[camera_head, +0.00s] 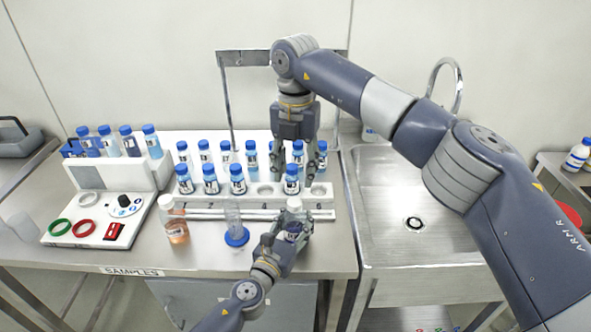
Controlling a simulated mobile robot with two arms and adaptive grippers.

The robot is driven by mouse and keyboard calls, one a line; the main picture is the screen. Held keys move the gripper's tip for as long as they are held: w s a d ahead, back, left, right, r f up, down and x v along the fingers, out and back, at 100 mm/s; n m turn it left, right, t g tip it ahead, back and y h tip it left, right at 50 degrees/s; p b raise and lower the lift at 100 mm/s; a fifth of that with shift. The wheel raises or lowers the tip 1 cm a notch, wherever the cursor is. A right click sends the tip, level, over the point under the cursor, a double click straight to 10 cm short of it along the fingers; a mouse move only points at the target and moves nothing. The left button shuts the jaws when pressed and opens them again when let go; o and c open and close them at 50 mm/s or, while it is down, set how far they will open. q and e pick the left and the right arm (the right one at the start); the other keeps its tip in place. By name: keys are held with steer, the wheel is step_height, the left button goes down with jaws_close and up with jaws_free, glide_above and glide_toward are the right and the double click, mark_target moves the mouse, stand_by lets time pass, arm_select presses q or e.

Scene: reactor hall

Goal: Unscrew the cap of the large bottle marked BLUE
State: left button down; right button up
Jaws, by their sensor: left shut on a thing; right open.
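My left gripper (291,233) is at the front right of the steel bench, shut on a white-capped bottle. The bottle's white cap (294,204) shows above the fingers; most of its body and any label are hidden by the gripper. My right gripper (297,170) points down, open, above the back right of the vial rack, beyond that cap and apart from it. Another white-capped bottle (174,222) with orange-brown liquid stands upright at the front of the bench. I cannot read the word BLUE on either bottle.
The white rack (323,202) holds several blue-capped vials close around my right gripper. A clear cylinder on a blue base (236,238) stands between the two bottles. A white panel (95,236) with coloured rings is at left. A sink (414,196) is at right.

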mark_target(296, 199)
steer(key=m, duration=0.6)
steer(key=shift+m, duration=0.4)
steer(key=m, duration=0.4)
steer(key=shift+m, duration=0.3)
steer(key=m, duration=0.3)
steer(key=shift+f, duration=4.05)
jaws_close()
arm_select(q)
steer(key=shift+d, duration=0.1)
arm_select(e)
steer(key=shift+w+d, duration=0.1)
arm_select(q)
steer(key=shift+s, duration=0.1)
